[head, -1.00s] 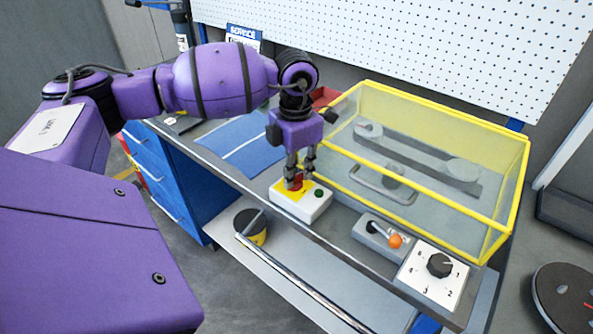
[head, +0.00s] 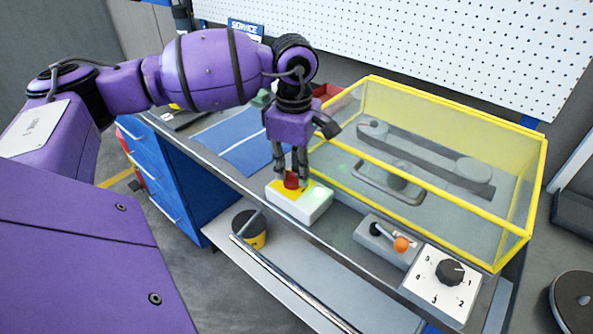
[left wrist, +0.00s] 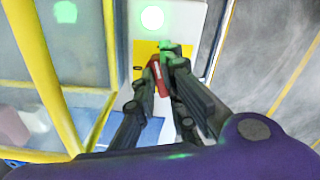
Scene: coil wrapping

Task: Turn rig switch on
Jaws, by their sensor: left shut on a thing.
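The switch box (head: 299,205) is a white box with a yellow plate on the bench's front edge. A red knob (head: 291,181) stands on the yellow plate. My left gripper (head: 290,176) points down over the box and is shut on the red knob. In the left wrist view its fingers close around the knob (left wrist: 158,77), which they partly hide. My right gripper is not in view.
A yellow-framed clear guard (head: 440,165) covers a belt and pulleys right of the box. A lever with an orange knob (head: 401,244) and a numbered black dial (head: 450,273) sit along the front edge. A blue mat (head: 240,143) lies to the left.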

